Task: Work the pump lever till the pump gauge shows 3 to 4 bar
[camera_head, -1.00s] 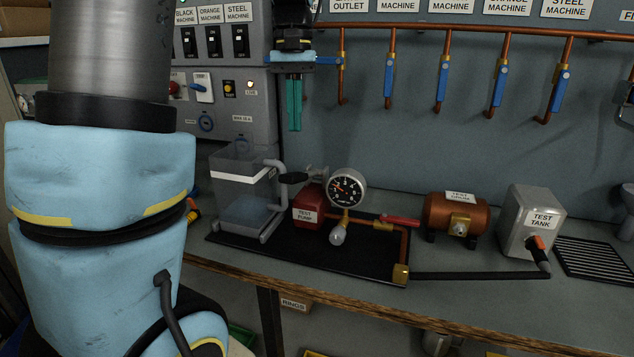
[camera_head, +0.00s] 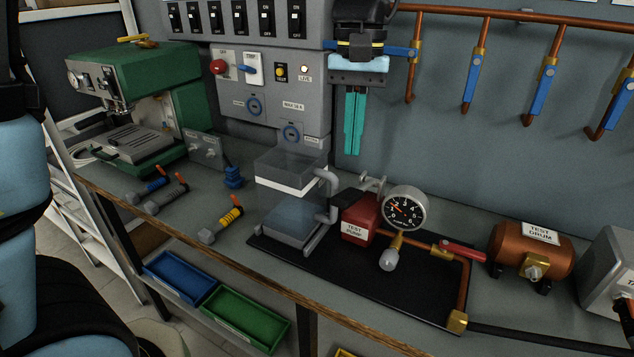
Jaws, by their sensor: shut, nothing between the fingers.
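The red test pump (camera_head: 360,219) stands on a black mat (camera_head: 405,309) on the bench. Its lever (camera_head: 347,202) shows as a dark handle at the pump's upper left, beside grey pipework. A clear water tank (camera_head: 290,195) stands left of the pump. My gripper (camera_head: 354,152) points down with its teal fingers together and empty, above and behind the pump and tank, apart from the lever.
A red-handled valve (camera_head: 462,250) and a copper test drum (camera_head: 530,250) are right of the gauge. Blue-handled valves (camera_head: 471,80) hang from copper pipes behind. A green machine (camera_head: 140,100) stands at the left. Tools (camera_head: 222,225) lie on the bench left of the tank.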

